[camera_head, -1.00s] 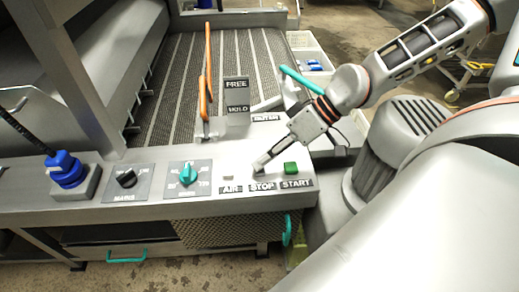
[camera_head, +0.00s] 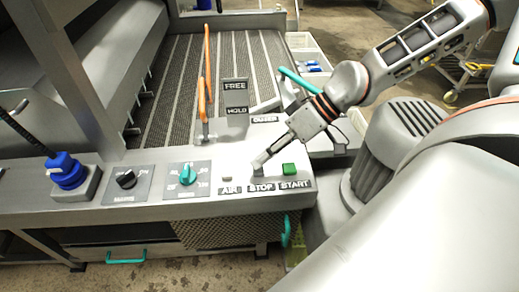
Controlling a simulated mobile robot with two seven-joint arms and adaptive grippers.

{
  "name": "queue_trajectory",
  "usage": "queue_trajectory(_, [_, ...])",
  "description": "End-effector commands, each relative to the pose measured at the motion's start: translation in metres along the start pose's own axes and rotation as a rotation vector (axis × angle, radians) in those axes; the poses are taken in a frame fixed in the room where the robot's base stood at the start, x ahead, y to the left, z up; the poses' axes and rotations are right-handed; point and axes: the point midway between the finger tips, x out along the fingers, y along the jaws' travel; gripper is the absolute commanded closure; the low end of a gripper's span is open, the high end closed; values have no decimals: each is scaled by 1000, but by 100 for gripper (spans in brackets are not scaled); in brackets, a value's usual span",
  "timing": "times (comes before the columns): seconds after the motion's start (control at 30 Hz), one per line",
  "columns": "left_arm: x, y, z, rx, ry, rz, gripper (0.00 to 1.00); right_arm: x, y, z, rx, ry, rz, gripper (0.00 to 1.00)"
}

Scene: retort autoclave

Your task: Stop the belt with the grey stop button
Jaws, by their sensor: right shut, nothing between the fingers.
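The grey stop button (camera_head: 258,174) is on the front panel, above the STOP label (camera_head: 261,188). My right gripper (camera_head: 259,163) is shut and empty, pointing down and left at the button. I cannot tell whether the tip touches it. The belt (camera_head: 180,80) is a dark ribbed surface behind the panel. My left gripper is not in view.
The green start button (camera_head: 289,169) is just right of the gripper. A small grey AIR button (camera_head: 227,179) is to the left. A teal knob (camera_head: 187,174), a black knob (camera_head: 126,179) and a blue plug (camera_head: 65,170) stand further left. An orange lever (camera_head: 203,100) rises behind.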

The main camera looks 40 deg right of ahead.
Motion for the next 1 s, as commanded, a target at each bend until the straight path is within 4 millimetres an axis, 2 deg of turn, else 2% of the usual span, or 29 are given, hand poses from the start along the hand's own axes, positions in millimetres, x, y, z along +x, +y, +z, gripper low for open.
queue_trajectory(0.43, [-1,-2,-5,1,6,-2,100,-4,-3,-3,-2,1,0,100])
queue_trajectory(1.0, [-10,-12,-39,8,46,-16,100,-38,-27,-28,-4,3,1,100])
